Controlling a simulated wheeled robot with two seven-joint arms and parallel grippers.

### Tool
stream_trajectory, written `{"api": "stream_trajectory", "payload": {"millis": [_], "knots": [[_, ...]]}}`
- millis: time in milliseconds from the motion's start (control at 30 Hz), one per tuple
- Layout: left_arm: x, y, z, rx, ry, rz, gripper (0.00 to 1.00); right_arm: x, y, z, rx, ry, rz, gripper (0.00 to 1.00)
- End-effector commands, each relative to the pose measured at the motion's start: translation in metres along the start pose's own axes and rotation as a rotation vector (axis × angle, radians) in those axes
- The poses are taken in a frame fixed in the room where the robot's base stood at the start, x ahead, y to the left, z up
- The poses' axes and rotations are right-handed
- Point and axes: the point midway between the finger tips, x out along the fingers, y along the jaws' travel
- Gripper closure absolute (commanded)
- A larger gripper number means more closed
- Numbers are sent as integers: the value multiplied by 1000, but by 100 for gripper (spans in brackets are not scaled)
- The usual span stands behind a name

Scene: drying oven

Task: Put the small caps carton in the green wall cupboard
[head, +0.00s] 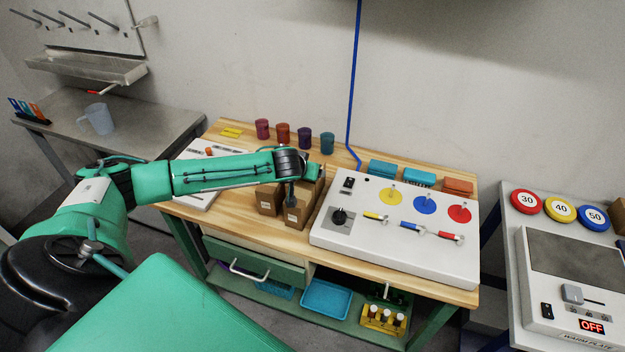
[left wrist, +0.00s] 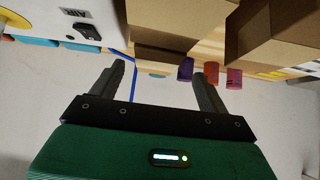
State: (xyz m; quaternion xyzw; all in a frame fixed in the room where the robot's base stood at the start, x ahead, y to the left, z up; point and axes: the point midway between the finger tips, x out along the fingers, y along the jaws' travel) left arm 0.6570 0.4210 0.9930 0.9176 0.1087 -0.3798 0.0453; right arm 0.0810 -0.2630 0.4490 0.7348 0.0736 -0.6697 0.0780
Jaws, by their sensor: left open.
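Several brown cartons stand close together on the wooden bench: one at the left (head: 267,200), one in front (head: 297,213) and one at the right (head: 314,190). I cannot read their labels, so I cannot tell which is the small caps carton. My left gripper (head: 290,198) is at the cartons and partly hides them. In the left wrist view the open jaws (left wrist: 157,70) have nothing between them; one carton (left wrist: 180,22) is just beyond the fingertips and another (left wrist: 270,45) is to the right. The green wall cupboard is not recognisable in view. My right gripper is not in view.
A white panel (head: 400,255) with knobs and coloured discs lies right of the cartons. Several cups (head: 283,133) and blue boxes (head: 382,169) line the bench's back. A green drawer (head: 255,262) is below. A warm plate (head: 570,290) stands at the right.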

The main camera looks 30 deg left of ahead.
Motion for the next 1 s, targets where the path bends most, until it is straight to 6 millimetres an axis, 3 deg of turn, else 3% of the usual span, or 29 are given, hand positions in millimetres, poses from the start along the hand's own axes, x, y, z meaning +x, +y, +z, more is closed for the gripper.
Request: {"api": "stream_trajectory", "payload": {"millis": [167, 600, 967, 1000], "knots": [[7, 1, 0, 1, -1, 0, 22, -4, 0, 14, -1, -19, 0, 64], [50, 4, -2, -1, -1, -1, 22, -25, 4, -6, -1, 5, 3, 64], [57, 4, -1, 0, -1, -1, 22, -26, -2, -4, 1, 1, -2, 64], [57, 4, -1, 0, -1, -1, 28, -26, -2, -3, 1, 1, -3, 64]]}}
